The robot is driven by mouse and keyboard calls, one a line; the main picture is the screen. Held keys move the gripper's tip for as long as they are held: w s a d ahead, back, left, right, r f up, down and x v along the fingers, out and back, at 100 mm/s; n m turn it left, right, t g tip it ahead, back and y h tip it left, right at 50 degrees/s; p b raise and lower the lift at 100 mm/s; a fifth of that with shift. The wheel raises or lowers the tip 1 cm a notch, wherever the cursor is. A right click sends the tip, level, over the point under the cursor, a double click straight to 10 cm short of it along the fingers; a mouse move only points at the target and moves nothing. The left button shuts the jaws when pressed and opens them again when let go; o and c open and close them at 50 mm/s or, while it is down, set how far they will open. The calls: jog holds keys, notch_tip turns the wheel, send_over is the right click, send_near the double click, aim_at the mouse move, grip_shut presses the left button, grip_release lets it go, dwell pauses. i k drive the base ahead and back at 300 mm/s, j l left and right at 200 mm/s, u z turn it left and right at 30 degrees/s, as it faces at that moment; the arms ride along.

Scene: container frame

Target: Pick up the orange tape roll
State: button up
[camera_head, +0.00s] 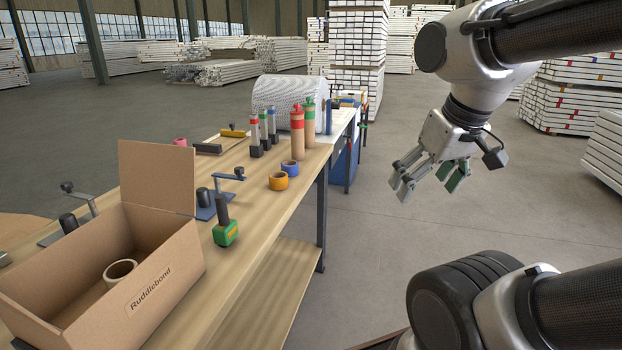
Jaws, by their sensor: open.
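The orange tape roll (278,181) lies flat on the wooden workbench (262,213), near its right edge. A blue tape roll (290,167) lies just behind it and slightly right. My gripper (428,190) is open and empty. It hangs in the air to the right of the bench, over the floor, well apart from the orange roll. Nothing covers the orange roll in this view.
An open cardboard box (188,262) with a tan roll (120,271) inside stands on the near bench. A green-and-orange tool (226,232) and a tape dispenser (213,203) stand left of the orange roll. Capped bottles (297,135) stand behind.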

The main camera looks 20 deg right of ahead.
aim_at(278, 180)
jog(key=i+l+u, duration=0.65)
jog(key=l, duration=0.3)
jog(key=i+l+u, duration=0.2)
jog(key=l, duration=0.2)
jog(key=i+l+u, duration=0.2)
jog(key=l, duration=0.2)
